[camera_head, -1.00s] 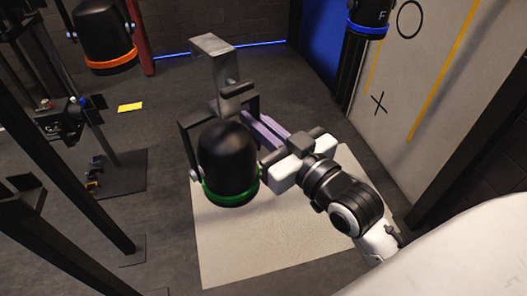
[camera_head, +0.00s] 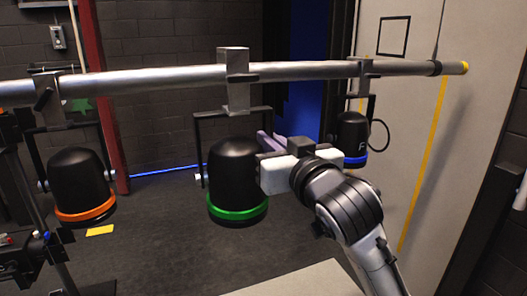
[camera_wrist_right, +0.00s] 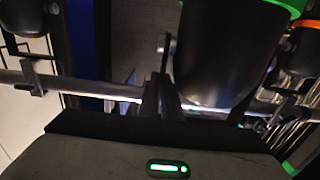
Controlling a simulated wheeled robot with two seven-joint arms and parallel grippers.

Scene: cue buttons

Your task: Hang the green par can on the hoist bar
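The green par can (camera_head: 237,175), black with a green rim, hangs upright in its black yoke under a grey clamp (camera_head: 236,82). The clamp overlaps the grey hoist bar (camera_head: 160,83) near the middle of the view; I cannot tell whether it bears on the bar. My right gripper (camera_head: 270,145) is beside the can's right side, shut on the can's yoke. In the right wrist view the fingers (camera_wrist_right: 162,98) are close together beside the can's body (camera_wrist_right: 212,55), and the bar (camera_wrist_right: 80,88) runs behind. My left gripper is not in view.
An orange-rimmed can (camera_head: 80,185) hangs from the bar at left, and a blue-rimmed can (camera_head: 352,138) at right. The bar has a yellow end cap (camera_head: 463,68). A white panel (camera_head: 410,120) stands at right.

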